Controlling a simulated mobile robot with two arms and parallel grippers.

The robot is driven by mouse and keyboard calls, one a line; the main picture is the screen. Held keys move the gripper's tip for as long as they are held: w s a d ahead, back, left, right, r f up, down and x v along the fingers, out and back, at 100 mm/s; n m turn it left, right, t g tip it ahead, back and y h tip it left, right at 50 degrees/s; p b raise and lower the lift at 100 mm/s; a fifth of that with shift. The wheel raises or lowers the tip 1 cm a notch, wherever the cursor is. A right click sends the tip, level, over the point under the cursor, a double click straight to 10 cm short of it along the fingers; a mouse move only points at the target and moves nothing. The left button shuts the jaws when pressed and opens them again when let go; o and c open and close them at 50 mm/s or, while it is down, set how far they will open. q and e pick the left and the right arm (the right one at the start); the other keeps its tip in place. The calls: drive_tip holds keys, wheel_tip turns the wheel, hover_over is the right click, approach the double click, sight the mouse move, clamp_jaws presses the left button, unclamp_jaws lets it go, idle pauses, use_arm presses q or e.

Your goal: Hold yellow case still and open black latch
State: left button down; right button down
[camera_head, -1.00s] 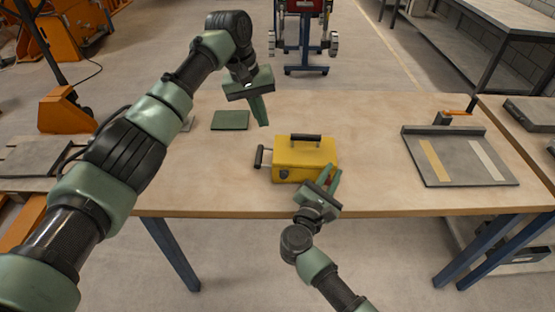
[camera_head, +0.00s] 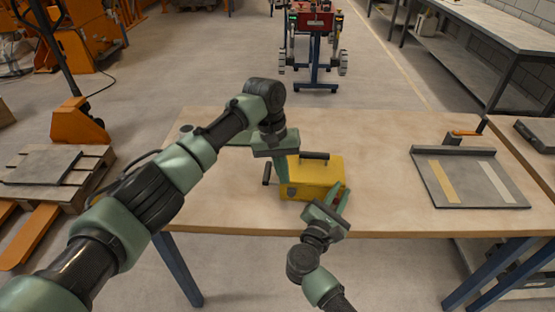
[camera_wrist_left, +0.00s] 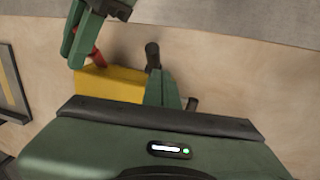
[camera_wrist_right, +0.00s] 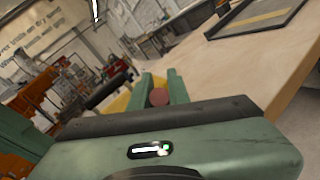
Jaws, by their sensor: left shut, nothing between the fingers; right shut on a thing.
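The yellow case (camera_head: 322,174) sits near the front edge of the table, with a black handle (camera_head: 313,155) on top. A black bar (camera_head: 266,173) sticks out at its left side; I cannot tell whether this is the latch. My left gripper (camera_head: 283,181) is shut and empty, in front of the case's left part and hiding some of it. I cannot tell whether it touches. My right gripper (camera_head: 341,198) is shut on a red knob-like piece (camera_wrist_right: 158,97) at the case's right end. The red piece also shows in the left wrist view (camera_wrist_left: 97,58).
A green pad (camera_head: 238,138) lies behind my left arm. A grey board with two strips (camera_head: 470,178) and an orange-handled crank (camera_head: 466,133) are at the table's right. The table between case and board is clear.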

sight(292, 192)
use_arm(q)
drive_tip(key=shift+s+d+f, duration=0.3)
drive_tip(key=shift+s, duration=0.1)
drive_tip(key=shift+s+d+f, duration=0.1)
drive_tip(key=shift+s+f, duration=0.25)
drive_tip(key=shift+s, duration=0.2)
drive_tip(key=shift+s+d+f, duration=0.1)
drive_tip(key=shift+s+f, duration=0.2)
drive_tip(key=shift+s, duration=0.2)
drive_tip(key=shift+w, duration=0.1)
